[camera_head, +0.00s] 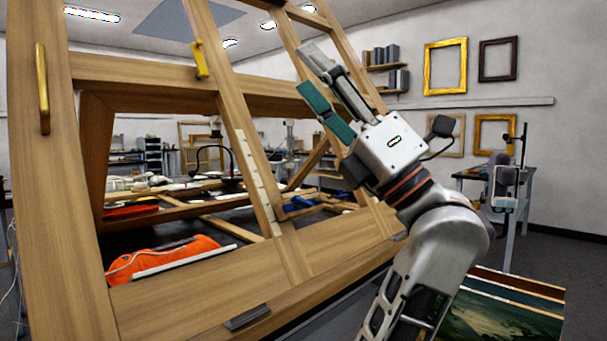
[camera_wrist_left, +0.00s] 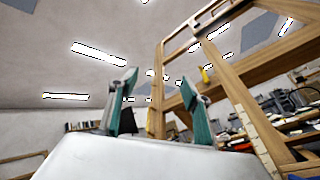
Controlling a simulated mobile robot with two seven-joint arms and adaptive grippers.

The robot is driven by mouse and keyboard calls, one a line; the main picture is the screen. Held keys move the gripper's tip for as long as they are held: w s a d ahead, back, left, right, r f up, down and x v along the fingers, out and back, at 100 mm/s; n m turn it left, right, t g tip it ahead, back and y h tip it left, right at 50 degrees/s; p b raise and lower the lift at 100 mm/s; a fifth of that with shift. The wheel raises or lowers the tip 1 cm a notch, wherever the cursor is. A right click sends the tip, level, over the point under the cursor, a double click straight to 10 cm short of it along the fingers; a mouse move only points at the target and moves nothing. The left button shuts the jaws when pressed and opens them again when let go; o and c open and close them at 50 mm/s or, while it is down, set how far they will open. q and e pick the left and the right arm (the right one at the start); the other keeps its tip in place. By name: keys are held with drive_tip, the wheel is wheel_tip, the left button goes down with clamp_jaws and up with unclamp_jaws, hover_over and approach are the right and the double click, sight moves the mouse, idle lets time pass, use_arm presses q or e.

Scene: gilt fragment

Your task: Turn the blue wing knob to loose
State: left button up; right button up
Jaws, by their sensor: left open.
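My left gripper (camera_head: 308,70) is raised in front of the right part of a large tilted wooden frame (camera_head: 180,284). Its teal-padded fingers are apart, with nothing seen between them. In the left wrist view the open fingers (camera_wrist_left: 160,86) point up toward the ceiling, with the wooden frame (camera_wrist_left: 158,75) beyond and to the right. My right gripper is out of view.
Yellow handles (camera_head: 43,88) (camera_head: 201,60) sit on the frame's bars. An orange bundle (camera_head: 165,259) lies behind its lower rail. Colourful panels (camera_head: 515,305) lie at lower right, near my arm. Picture frames (camera_head: 446,66) hang on the back wall.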

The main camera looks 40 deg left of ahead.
use_arm(q)
drive_tip(key=w+a+f+m+t+h, duration=0.2)
drive_tip(key=a+f+t+h, duration=0.2)
drive_tip(key=f+t, duration=0.3)
drive_tip(key=m+t+h, duration=0.2)
drive_tip(key=t+h, duration=0.3)
drive_tip(key=h, duration=0.1)
approach(304, 203)
drive_tip(key=a, duration=0.1)
drive_tip(key=x, duration=0.6)
drive_tip(key=shift+w+a+f+b, duration=0.1)
drive_tip(key=shift+w+a+b, duration=0.05)
drive_tip(key=shift+w+b, duration=0.25)
drive_tip(key=shift+w+a, duration=0.15)
drive_tip(key=shift+a, duration=0.4)
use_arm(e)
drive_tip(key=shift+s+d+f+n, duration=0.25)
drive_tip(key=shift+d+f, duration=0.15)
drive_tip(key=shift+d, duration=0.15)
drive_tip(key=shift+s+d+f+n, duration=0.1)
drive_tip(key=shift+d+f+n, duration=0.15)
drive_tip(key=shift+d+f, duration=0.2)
use_arm(q)
drive_tip(key=c, duration=1.1)
